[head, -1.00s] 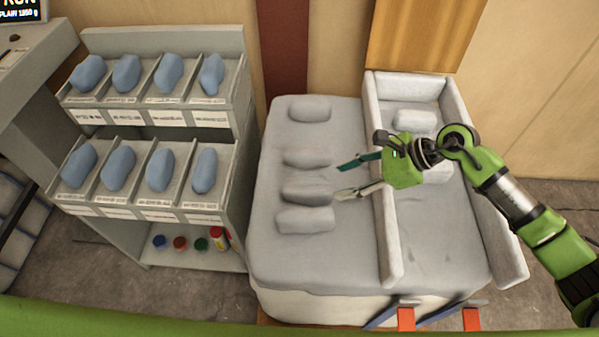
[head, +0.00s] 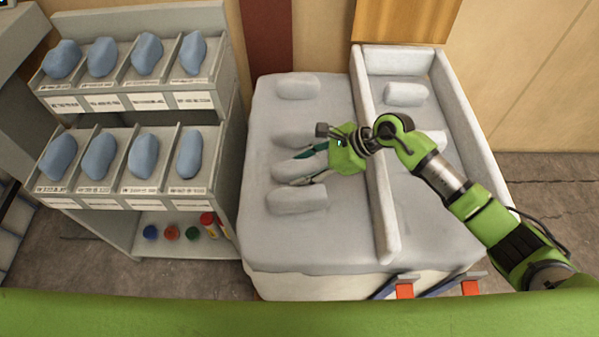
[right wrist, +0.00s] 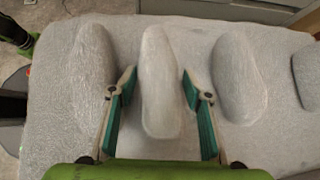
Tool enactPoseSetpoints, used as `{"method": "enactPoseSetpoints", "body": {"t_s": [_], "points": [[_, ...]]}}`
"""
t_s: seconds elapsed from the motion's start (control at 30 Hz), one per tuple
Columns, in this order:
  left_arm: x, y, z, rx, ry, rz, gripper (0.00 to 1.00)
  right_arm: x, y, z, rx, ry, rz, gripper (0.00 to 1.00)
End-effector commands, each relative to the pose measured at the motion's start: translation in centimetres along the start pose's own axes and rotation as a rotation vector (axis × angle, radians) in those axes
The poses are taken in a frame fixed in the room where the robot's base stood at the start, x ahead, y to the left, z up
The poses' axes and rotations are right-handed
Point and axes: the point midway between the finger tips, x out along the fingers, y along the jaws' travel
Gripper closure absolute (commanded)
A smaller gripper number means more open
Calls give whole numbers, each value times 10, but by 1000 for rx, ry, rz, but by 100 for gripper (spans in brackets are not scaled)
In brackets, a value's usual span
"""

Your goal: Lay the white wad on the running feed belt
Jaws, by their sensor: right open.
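Several pale grey-white wads lie on the padded surface (head: 335,235). One wad (head: 287,170) lies by the fingertips of my right gripper (head: 309,165). In the right wrist view the same wad (right wrist: 158,80) lies between the two green-padded fingers of the open gripper (right wrist: 158,88), with a gap on each side. Other wads lie to its left (right wrist: 95,65) and right (right wrist: 238,78). In the head view one lies behind (head: 293,136) and one in front (head: 297,200). I cannot make out a running feed belt for certain. My left gripper is out of view.
A padded wall (head: 377,180) divides the surface from a walled section at right, holding a wad (head: 405,94) and another partly hidden by my arm. A grey rack (head: 225,110) with blue lumps stands at left. The surface's front part is clear.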

Motion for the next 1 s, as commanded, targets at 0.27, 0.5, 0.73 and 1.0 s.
{"method": "enactPoseSetpoints", "body": {"t_s": [0.27, 0.5, 0.73, 1.0], "points": [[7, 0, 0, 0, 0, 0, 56, 19, 2, -1, 0, 3, 4, 54], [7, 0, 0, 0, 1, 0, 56, 18, 2, -1, 0, 3, 4, 82], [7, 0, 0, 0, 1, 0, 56, 18, 1, 0, -1, 2, 3, 88], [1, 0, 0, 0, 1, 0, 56, 11, 0, 7, -3, 2, 2, 88]]}}
